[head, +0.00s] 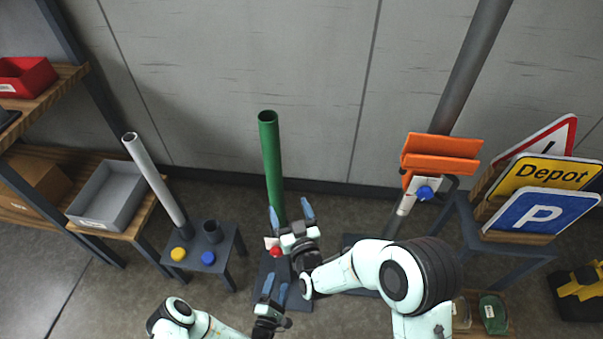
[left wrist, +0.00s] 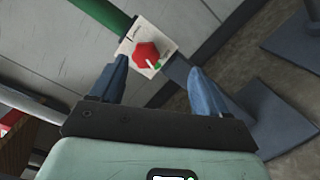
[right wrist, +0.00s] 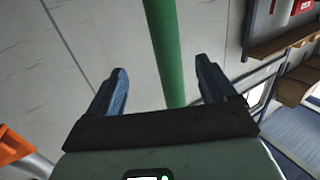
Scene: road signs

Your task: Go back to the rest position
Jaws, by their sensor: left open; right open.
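My left gripper (head: 275,287) is the lower one in the head view. It is open and empty, in front of the red knob (head: 277,252) at the foot of the green pole (head: 270,150). In the left wrist view the red knob (left wrist: 147,54) sits on a pale plate between and beyond the fingers. My right gripper (head: 290,210) is open in front of the lower green pole. In the right wrist view the green pole (right wrist: 164,45) passes between the fingers' outlines; I cannot tell how far off it is.
A grey pole (head: 155,182) leans on a small table (head: 228,245) with yellow and blue knobs at left. At right are an orange clamp-like piece (head: 440,155) on a tall pole and a rack of signs, including the yellow Depot sign (head: 545,175) and blue P sign (head: 542,213).

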